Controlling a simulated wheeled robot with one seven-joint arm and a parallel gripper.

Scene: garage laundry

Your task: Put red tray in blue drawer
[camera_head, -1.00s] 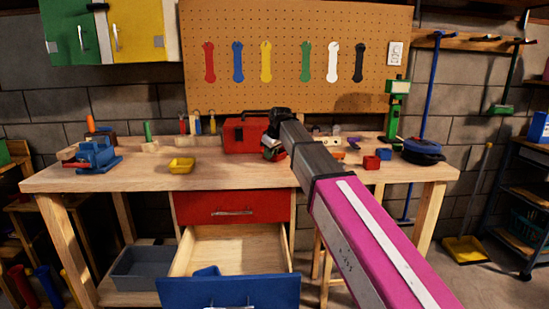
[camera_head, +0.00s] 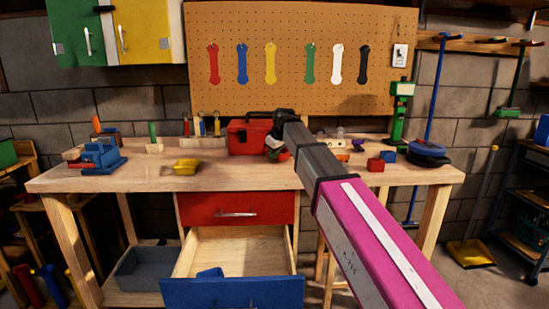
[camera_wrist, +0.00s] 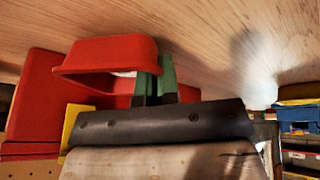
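The red tray (camera_wrist: 108,52) is in the wrist view, next to my gripper (camera_wrist: 156,78). The two green fingers stand close together at the tray's end wall, one on each side of it, and appear shut on it. In the head view my gripper (camera_head: 277,152) is over the back of the workbench, in front of the red toolbox; my arm hides most of the tray there. I cannot tell whether the tray touches the bench.
A shut red drawer (camera_head: 236,209) is above the blue one. The workbench (camera_head: 135,180) holds a yellow tray (camera_head: 187,167), a blue vise (camera_head: 100,157), the red toolbox (camera_head: 249,137) and small blocks. A grey bin (camera_head: 147,268) is left of the drawer. The bench's front middle is mostly clear.

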